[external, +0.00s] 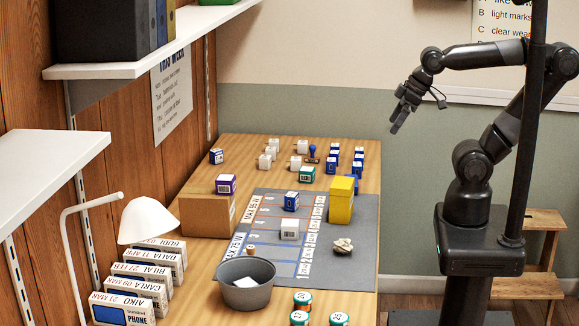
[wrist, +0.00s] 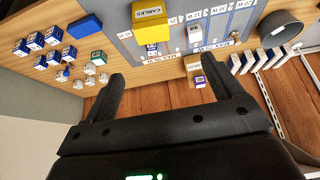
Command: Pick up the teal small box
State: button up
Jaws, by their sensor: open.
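The teal small box (external: 307,174) stands on the wooden table just beyond the far edge of the grey mat (external: 366,240), near a blue stamp (external: 312,152). In the wrist view a small box with a teal side (wrist: 98,58) shows beyond the left finger, beside white boxes. My gripper (external: 401,118) is raised in the air to the right of the table, well apart from the box. In the wrist view its two fingers (wrist: 165,78) are spread wide with nothing between them.
Several white boxes (external: 271,145) and blue boxes (external: 334,157) stand close around the teal box. A taller yellow box (external: 341,201) stands on the mat nearby. A grey bowl (external: 246,292) stands nearer the front.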

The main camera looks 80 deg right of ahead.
jog(key=shift+c, duration=1.3)
